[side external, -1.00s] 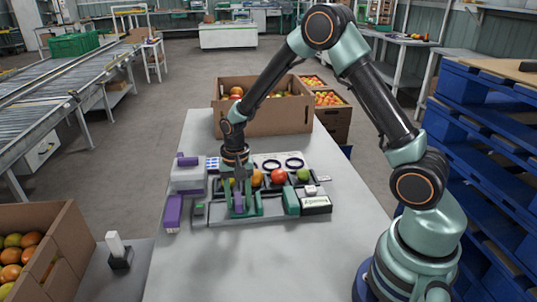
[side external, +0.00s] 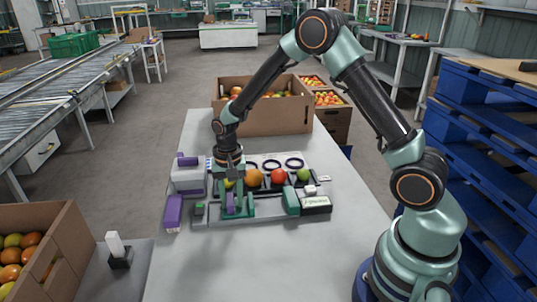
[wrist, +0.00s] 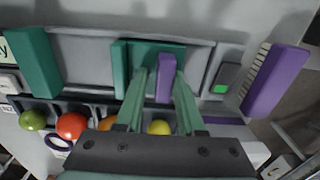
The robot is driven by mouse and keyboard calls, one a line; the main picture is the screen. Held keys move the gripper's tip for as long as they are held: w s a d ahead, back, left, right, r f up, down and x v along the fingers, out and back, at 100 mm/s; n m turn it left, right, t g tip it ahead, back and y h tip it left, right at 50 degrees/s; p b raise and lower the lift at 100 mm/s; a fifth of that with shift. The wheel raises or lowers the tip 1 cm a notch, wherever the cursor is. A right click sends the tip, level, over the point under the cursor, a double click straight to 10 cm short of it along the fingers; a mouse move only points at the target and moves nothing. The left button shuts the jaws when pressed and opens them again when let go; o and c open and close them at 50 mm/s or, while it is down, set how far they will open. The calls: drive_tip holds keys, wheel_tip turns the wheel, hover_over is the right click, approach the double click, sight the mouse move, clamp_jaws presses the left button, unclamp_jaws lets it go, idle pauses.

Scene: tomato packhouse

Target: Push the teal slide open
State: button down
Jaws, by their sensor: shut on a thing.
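The teal slide (wrist: 136,58) lies in a grey track, with a purple upright handle (wrist: 166,78) on it. In the side external view the slide (side external: 246,207) sits in the front part of the grey panel, with its purple handle (side external: 230,203) near its left end. My gripper (wrist: 163,84) points down at the slide, with one finger on each side of the purple handle, and is shut on it. In the side external view my gripper (side external: 230,190) partly hides the slide. A separate teal block (wrist: 36,62) stands at the other end of the track.
A larger purple block (side external: 173,211) stands left of the track, beside a green button (wrist: 227,77). A row of tomatoes, including a red one (side external: 278,176), sits behind the slide. The table (side external: 240,260) in front is clear.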

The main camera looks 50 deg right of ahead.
sight(227, 199)
drive_tip(key=shift+a+f, duration=0.1)
drive_tip(key=shift+f, duration=0.45)
drive_tip(key=c, duration=0.8)
unclamp_jaws()
drive_tip(key=shift+o, duration=0.2)
drive_tip(key=shift+w+a, duration=0.25)
drive_tip(key=shift+r, duration=0.1)
drive_tip(key=shift+w+a+r, duration=0.1)
drive_tip(key=shift+w+r, duration=0.05)
drive_tip(key=shift+r, duration=2.15)
